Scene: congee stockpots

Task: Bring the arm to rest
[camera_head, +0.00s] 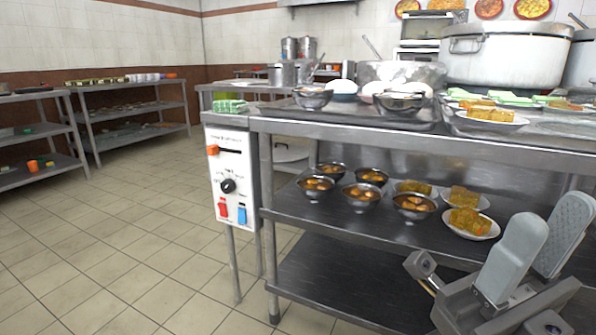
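My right gripper (541,243) is at the lower right of the head view, in front of the steel counter (400,150). Its two grey pads stand apart with nothing between them, so it is open and empty. The pads point up, near the right end of the middle shelf (330,211), and appear clear of the dishes there. My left gripper is not in view.
On the middle shelf are several bowls of food (362,194) and plates (470,222). Above stand a large pot (505,58) and more dishes. A white control panel (228,180) is at the counter's left end. The tiled floor (110,230) at left is clear.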

